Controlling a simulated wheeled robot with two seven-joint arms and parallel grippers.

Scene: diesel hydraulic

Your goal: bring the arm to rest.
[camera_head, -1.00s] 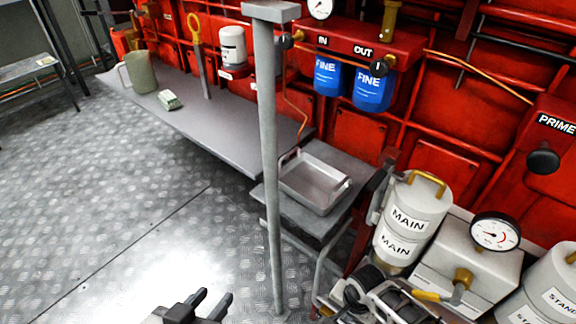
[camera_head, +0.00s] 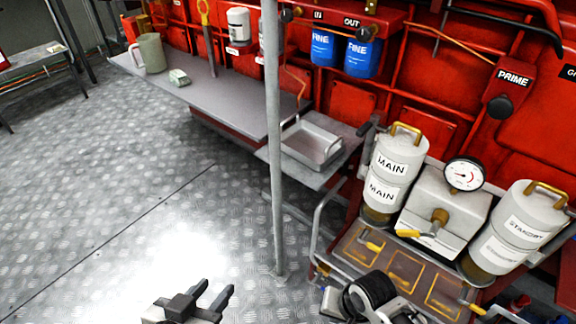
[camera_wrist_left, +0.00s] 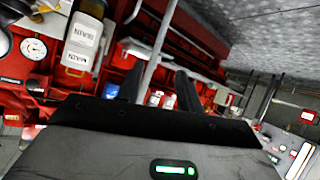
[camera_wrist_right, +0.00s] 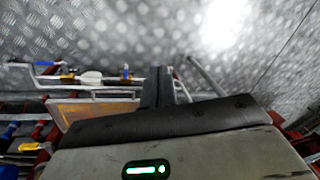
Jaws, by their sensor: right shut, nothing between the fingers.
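My left gripper (camera_head: 214,296) shows at the bottom of the head view, over the bare floor, with its two fingers apart and nothing between them. In the left wrist view its fingers (camera_wrist_left: 158,80) stand clearly apart. My right gripper (camera_wrist_right: 160,82) shows in the right wrist view with its fingers together and empty, above the floor and beside a railed platform. I cannot make out its fingers in the head view. No arm visibly touches anything.
A grey post (camera_head: 276,150) stands right of my left gripper. Behind it are a bench (camera_head: 235,92) and a metal tray (camera_head: 318,160). MAIN (camera_head: 394,165) and STANDBY (camera_head: 528,222) canisters flank a gauge (camera_head: 465,175) at right. The floor (camera_head: 130,200) at left is clear.

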